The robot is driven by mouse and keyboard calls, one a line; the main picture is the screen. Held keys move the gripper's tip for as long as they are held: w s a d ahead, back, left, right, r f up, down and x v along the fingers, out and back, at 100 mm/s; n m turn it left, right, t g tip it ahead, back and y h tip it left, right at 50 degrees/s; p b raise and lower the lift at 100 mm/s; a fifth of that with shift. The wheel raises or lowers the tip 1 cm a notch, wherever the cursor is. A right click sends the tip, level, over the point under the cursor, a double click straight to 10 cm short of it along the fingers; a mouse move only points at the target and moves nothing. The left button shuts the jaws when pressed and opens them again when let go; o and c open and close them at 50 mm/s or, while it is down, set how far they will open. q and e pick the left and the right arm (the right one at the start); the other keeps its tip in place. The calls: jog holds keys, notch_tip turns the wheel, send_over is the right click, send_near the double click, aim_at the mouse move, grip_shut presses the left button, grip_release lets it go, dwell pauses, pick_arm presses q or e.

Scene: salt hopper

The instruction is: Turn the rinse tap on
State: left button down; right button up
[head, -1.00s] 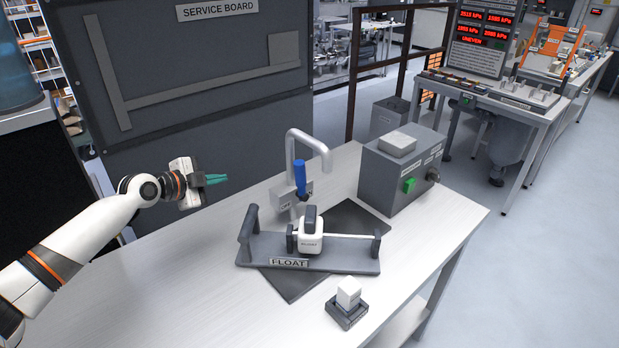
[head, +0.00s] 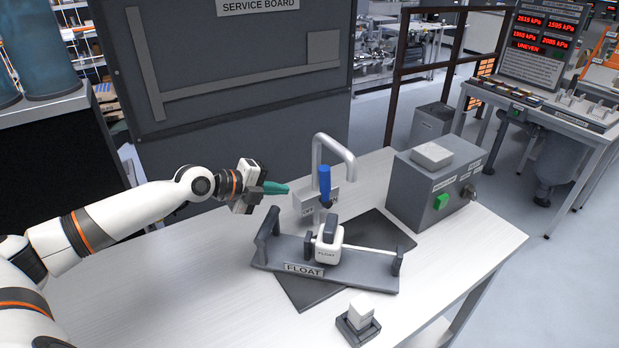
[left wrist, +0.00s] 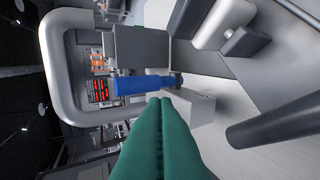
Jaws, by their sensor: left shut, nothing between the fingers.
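The rinse tap is a grey bent pipe (head: 334,148) rising from a small grey block (head: 304,202) on the table. Its blue lever handle (head: 324,182) stands upright against the block, between labels that are partly covered. My left gripper (head: 287,189) has green fingers, shut and empty, pointing right just left of the lever. In the left wrist view the shut fingertips (left wrist: 160,100) lie close to the blue handle (left wrist: 143,85); I cannot tell whether they touch. The pipe (left wrist: 57,70) curves around at the left there. My right gripper is not in view.
A grey holder labelled FLOAT (head: 340,277) with a white float stands on a dark mat in front of the tap. A small white cube (head: 361,308) sits in a front stand. The table's left front is clear.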

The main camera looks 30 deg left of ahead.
aim_at(321, 185)
pick_arm(q)
jog(key=p+x, duration=0.1)
jog(key=x, duration=0.1)
jog(key=r+p+x, duration=0.1)
jog(key=p+x, duration=0.1)
jog(key=x, duration=0.1)
jog(key=r+p+x, duration=0.1)
jog(key=x, duration=0.2)
jog(key=shift+w+d+f, duration=0.15)
jog(key=shift+w+d, duration=0.25)
jog(key=shift+w, duration=0.2)
jog(key=shift+w+r+p, duration=0.2)
jog(key=shift+r+p, duration=0.05)
jog(key=shift+p, duration=0.1)
